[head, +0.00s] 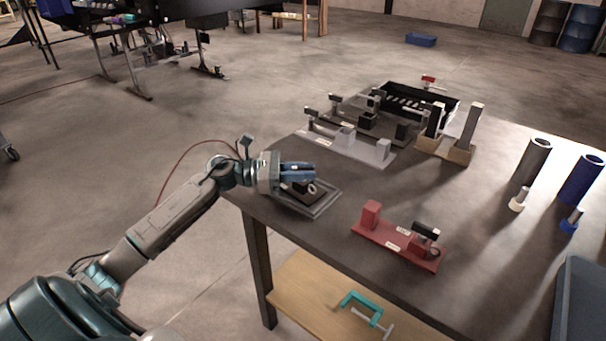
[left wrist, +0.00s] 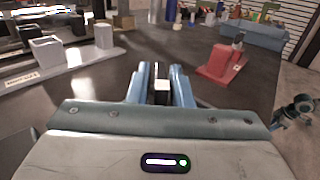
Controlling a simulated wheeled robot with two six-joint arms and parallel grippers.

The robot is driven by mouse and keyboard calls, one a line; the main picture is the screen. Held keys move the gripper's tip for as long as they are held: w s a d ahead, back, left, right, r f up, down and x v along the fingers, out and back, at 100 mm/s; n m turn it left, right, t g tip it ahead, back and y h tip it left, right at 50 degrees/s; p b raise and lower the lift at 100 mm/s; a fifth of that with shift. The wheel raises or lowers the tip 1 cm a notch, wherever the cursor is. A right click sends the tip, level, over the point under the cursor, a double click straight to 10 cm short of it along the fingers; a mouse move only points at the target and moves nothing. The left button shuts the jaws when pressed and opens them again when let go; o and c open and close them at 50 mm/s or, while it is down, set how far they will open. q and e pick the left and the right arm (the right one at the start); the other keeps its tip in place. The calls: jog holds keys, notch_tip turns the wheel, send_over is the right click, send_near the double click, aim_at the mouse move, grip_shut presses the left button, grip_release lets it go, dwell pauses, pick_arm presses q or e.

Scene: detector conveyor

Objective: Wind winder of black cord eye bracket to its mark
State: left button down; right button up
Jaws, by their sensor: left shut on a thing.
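A black bracket (head: 297,194) with a pale ring-shaped eye stands on a grey base plate near the left edge of the table; I take it to be the black cord eye bracket. My left gripper (head: 312,172) is right above it, its blue fingers pointing right. In the left wrist view my left gripper (left wrist: 161,76) is shut on a small dark piece with a light face (left wrist: 161,89), which looks like the winder. The fingers and wrist hide part of the bracket and the winder. I cannot make out the mark. My right gripper is not in view.
A red fixture (head: 385,238) with a black-topped post stands to the right on the table. Grey and black fixtures (head: 345,146) and a black crate (head: 446,103) are behind. Tall cylinders (head: 533,160) stand at the right. Table surface between them is clear.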

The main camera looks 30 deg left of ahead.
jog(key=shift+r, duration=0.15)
pick_arm(q)
jog(key=c, duration=1.5)
grip_release()
